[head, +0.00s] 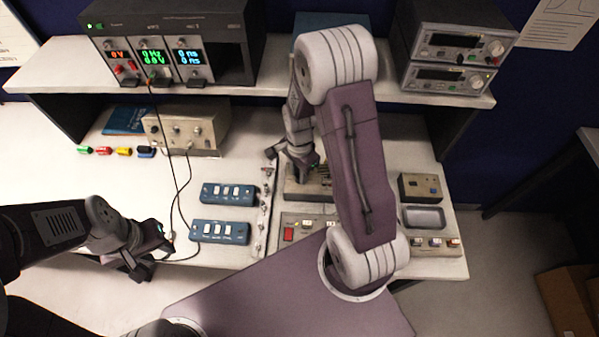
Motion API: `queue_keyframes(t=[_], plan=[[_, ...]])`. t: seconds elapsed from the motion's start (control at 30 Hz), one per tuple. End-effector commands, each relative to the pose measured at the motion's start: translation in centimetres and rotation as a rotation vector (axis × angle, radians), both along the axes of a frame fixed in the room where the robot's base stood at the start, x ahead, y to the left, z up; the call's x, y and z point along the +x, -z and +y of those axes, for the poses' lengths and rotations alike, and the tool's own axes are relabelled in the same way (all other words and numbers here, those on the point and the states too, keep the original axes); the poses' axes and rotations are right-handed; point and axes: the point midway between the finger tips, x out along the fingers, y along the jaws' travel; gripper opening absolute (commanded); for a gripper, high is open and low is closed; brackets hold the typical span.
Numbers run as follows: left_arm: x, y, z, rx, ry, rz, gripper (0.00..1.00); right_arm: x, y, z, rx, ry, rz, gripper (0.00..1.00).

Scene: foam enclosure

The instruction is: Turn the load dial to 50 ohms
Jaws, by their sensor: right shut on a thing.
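My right gripper (299,176) reaches down to the brown panel (318,193) at the middle of the bench. It is shut on a small part there, which seems to be the load dial. The fingers and arm hide the dial, so its pointer and ohm marks cannot be read. My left gripper (152,262) is at the bench's front left, with its fingers apart and nothing seen between them. Dark cables pass close beside it.
Two blue switch boxes (220,232) lie left of the panel. A beige box with knobs (184,132) stands behind them. A grey tray (424,218) is at the right. The shelf above carries a power supply (172,40) and stacked instruments (456,45).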

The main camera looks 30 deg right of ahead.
Motion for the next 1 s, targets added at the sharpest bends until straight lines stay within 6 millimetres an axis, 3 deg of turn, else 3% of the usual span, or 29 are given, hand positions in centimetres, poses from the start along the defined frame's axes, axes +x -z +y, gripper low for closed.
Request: queue_keyframes(t=[0.37,1.0], plan=[[0.0,-0.4,0.0,0.000,0.000,0.000,0.36,0.1,-0.2,-0.1,-0.001,-0.130,-0.001,0.00],[0.0,-1.5,0.0,0.000,0.000,0.000,0.36,0.2,-0.2,-0.1,-0.002,-0.721,-0.004,0.00]])
